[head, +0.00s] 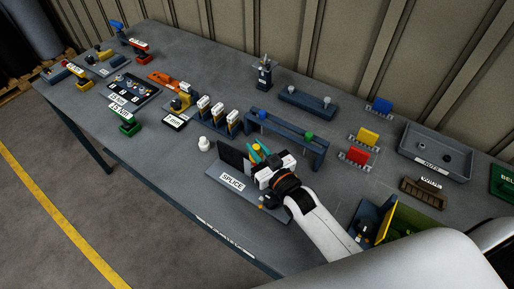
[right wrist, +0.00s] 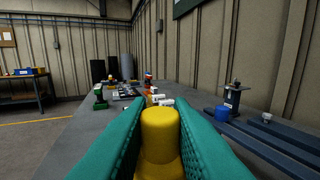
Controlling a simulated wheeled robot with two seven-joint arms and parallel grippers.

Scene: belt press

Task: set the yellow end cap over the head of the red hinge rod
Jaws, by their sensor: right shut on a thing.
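My right gripper (head: 258,155) is shut on the yellow end cap (right wrist: 160,130). In the right wrist view the cap stands upright between the two teal fingers (right wrist: 160,142), its rounded top and wider lower part showing. In the head view the cap (head: 256,147) is a small yellow spot at the fingertips, above the plate marked SPLICE (head: 215,172), beside an upright dark panel (head: 233,158). I cannot make out the red hinge rod or its head for certain; the gripper and arm cover part of the plate. My left gripper is not in view.
A blue rack (head: 285,133) behind the gripper carries a blue cap (head: 262,115) and a green cap (head: 308,135). Red (head: 357,155), yellow (head: 368,135) and blue (head: 381,104) blocks stand to its right. A white bottle-like piece (head: 204,145) stands left of the plate.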

